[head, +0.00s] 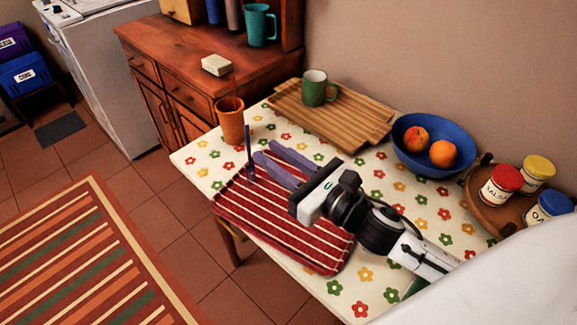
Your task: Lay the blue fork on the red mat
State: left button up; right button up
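The blue fork (249,153) looks upright or steeply tilted at the far left part of the red mat (300,238). I cannot tell whether its lower end touches the mat. The mat is dark red with pale stripes and lies flat on the flowered table. My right gripper (263,150) reaches in from the right over the mat, with its fingertips just right of the fork. Its two fingers look parted, with no fork visible between them. The gripper and its wrist hide part of the mat. My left gripper is not in view.
An orange cup (230,122) with a red utensil stands beyond the fork. A slatted wooden board (345,125) bears a green mug (317,88). A blue fruit bowl (432,168) and a round tray (480,208) with jars are at right. The table's left edge (185,163) is near the cup.

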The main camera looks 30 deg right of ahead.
jog(key=shift+v, duration=2.2)
